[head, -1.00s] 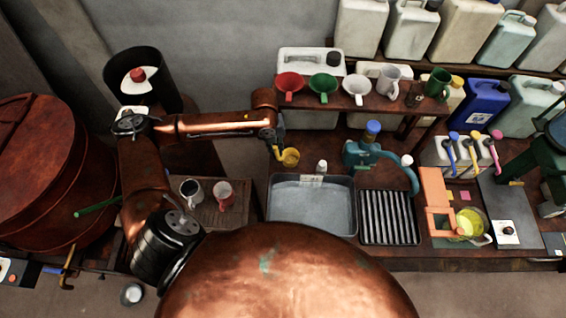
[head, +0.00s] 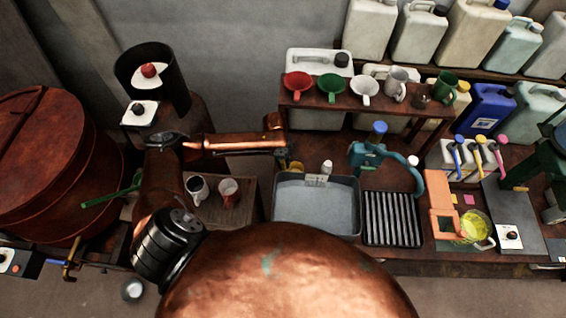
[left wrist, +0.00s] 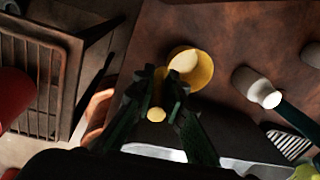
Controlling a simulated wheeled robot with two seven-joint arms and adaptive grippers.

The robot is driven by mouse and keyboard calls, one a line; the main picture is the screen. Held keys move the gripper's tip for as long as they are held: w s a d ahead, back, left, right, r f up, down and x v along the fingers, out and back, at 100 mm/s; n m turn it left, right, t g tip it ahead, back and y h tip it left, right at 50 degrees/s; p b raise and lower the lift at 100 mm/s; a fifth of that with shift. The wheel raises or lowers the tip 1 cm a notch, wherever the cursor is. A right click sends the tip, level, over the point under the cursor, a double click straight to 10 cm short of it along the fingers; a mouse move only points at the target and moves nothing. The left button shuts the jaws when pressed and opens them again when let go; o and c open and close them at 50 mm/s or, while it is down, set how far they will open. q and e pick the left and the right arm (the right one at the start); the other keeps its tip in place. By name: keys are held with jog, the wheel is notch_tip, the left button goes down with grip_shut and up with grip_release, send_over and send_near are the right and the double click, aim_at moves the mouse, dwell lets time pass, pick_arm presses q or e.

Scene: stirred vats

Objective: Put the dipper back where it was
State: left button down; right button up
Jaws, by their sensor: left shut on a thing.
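My left gripper (head: 282,158) is over the bench, just behind the grey sink tray, and is shut on the yellow dipper (head: 296,167). In the head view the dipper is small and partly hidden by the gripper. In the left wrist view the dipper's round yellow cup (left wrist: 192,66) shows beyond the dark fingers (left wrist: 160,92), over the brown bench top. I cannot tell whether the cup touches the bench. My right gripper is not in view.
The grey sink tray (head: 277,214) and a ribbed black rack (head: 392,219) lie in front. A small white-capped bottle (head: 326,168) stands close to the right of the dipper. A teal pump (head: 368,154) stands farther right.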

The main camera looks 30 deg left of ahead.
pick_arm(q)
jog(key=shift+s, duration=0.15)
jog(key=shift+f, duration=0.1)
jog(key=c, duration=2.3)
grip_release()
jog(key=o, duration=0.3)
jog(key=shift+o, duration=0.2)
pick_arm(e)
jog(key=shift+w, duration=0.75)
pick_arm(q)
jog(key=shift+r, duration=0.5)
notch_tip(320, 180, up, 11)
jog(key=a, duration=0.1)
jog(key=shift+s, duration=0.3)
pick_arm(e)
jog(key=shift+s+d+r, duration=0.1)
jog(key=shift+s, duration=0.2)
